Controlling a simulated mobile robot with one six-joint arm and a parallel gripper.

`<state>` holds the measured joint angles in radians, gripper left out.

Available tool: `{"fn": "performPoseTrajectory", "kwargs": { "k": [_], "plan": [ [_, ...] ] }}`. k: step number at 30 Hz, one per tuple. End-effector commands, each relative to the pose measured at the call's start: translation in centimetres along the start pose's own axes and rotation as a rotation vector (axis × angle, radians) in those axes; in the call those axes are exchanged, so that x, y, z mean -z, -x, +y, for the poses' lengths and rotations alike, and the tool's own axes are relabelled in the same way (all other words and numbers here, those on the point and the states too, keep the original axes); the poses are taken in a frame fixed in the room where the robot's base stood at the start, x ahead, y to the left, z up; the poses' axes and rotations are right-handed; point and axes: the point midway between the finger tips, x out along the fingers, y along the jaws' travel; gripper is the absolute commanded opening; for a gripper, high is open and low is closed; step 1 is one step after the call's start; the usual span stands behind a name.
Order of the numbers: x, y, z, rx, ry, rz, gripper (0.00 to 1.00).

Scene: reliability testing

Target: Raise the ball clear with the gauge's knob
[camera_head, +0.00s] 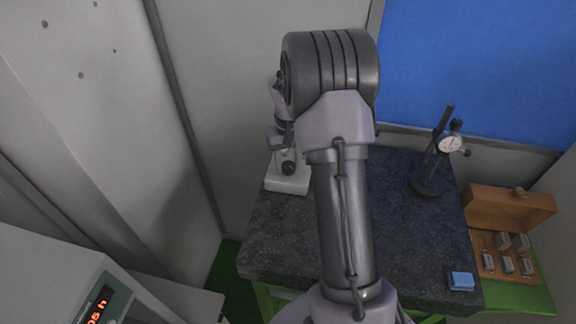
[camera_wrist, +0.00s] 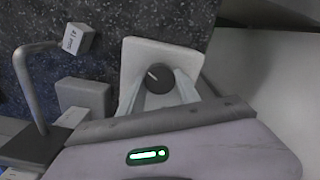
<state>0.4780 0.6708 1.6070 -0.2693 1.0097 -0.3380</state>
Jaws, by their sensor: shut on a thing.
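The gauge has a pale, square-cornered base (camera_head: 288,184) at the back left of the dark stone table in the head view. Its round dark knob (camera_head: 289,168) faces up. The wrist view shows the pale base (camera_wrist: 140,55) and the knob (camera_wrist: 155,77), which has a white pointer line. My gripper (camera_wrist: 158,88) is shut on the knob, with a pale finger on either side. I cannot make out the ball in either view. My arm hides part of the gauge in the head view.
A dial indicator (camera_head: 451,142) on a dark stand is at the right of the table (camera_head: 405,240). A blue block (camera_head: 461,281) lies near the front right corner. An open wooden box (camera_head: 508,205) with several metal blocks is beyond the right edge. A wall closes the left side.

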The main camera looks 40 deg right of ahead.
Motion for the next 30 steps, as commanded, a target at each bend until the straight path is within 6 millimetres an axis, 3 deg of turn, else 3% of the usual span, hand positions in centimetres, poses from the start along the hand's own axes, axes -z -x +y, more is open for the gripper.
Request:
{"fn": "performPoseTrajectory", "kwargs": {
  "k": [30],
  "plan": [
    [0.08,-0.05,0.14,0.001,-0.962,0.005,0.00]
  ]
}}
